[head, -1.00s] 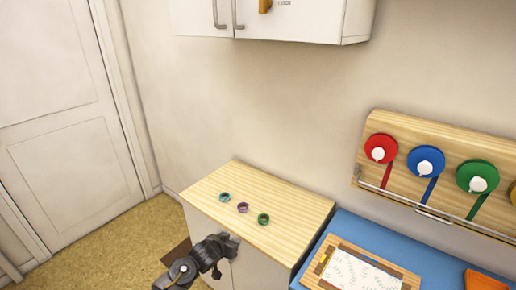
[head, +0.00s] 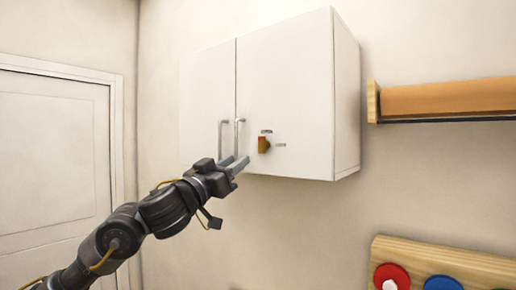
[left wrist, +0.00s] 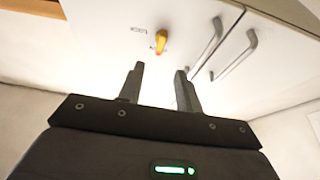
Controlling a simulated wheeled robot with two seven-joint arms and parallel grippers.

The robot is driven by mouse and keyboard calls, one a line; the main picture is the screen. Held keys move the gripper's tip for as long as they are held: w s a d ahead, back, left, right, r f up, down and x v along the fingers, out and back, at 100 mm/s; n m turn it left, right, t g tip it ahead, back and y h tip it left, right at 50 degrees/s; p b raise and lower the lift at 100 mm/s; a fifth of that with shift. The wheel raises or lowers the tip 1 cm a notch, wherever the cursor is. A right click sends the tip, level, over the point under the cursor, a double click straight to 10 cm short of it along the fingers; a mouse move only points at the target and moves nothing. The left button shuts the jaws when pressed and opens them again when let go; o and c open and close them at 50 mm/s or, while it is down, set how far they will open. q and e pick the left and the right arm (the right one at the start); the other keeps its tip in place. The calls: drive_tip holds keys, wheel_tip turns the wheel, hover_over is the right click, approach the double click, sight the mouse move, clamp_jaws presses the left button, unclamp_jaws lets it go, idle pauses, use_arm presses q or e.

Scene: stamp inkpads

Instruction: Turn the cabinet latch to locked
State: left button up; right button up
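The white wall cabinet (head: 290,75) has two doors with grey bar handles. The orange-brown latch knob (head: 263,145) sits on the right door, pointing up and down in the head view, with one small label above it and one to its right. In the left wrist view the latch (left wrist: 161,41) is ahead of the fingers, near a small label. My left gripper (head: 240,164) is just left of and below the latch in the head view. Its fingers (left wrist: 158,88) are apart, with nothing between them, and do not touch the latch. My right gripper is not in view.
The cabinet handles (head: 238,135) are close to the left gripper. A wooden shelf (head: 440,100) is on the wall at right. Below it is a wooden board (head: 440,258) with red and blue round pieces. A white door (head: 50,165) stands at left.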

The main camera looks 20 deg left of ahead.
sight(260, 145)
use_arm(q)
drive_tip(key=p+x, duration=0.4)
drive_tip(key=x, duration=0.5)
drive_tip(key=shift+w+r, duration=0.15)
drive_tip(key=shift+w+d+r, duration=0.15)
drive_tip(key=shift+w+d, duration=0.15)
drive_tip(key=shift+w, duration=0.3)
clamp_jaws()
